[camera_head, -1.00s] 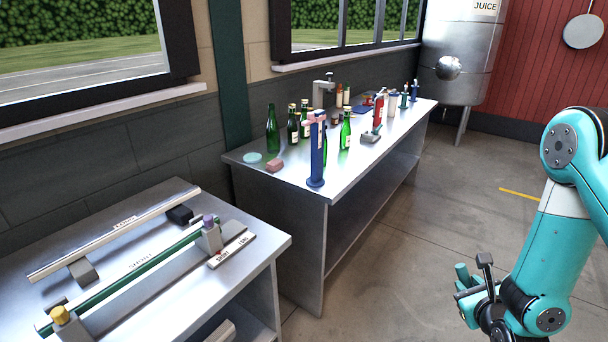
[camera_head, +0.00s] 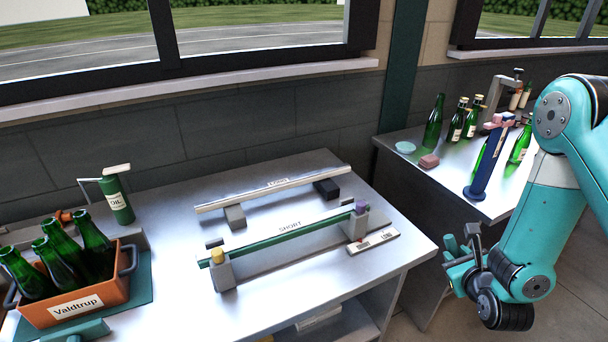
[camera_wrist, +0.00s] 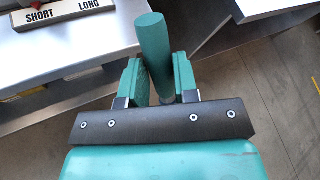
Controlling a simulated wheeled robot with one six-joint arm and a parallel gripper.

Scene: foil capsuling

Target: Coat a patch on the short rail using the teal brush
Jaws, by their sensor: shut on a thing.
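The short rail (camera_head: 285,238) is a green bar lying left to right across two grey end blocks on the near table, with "SHORT" lettered on the tabletop behind it. A yellow knob (camera_head: 217,256) tops its left block and a purple knob (camera_head: 361,207) its right one. My gripper (camera_head: 459,262) is off the table's right edge, apart from the rail. In the wrist view, my gripper (camera_wrist: 157,78) is shut on a teal cylindrical handle (camera_wrist: 153,42), the teal brush. Its bristles cannot be made out.
A pale long rail (camera_head: 270,189) lies behind the short one. A SHORT/LONG plate (camera_head: 373,242) sits at the right block. An orange crate of green bottles (camera_head: 75,306) and a green oil bottle (camera_head: 117,203) stand at left. A second table with bottles (camera_head: 410,168) is at right.

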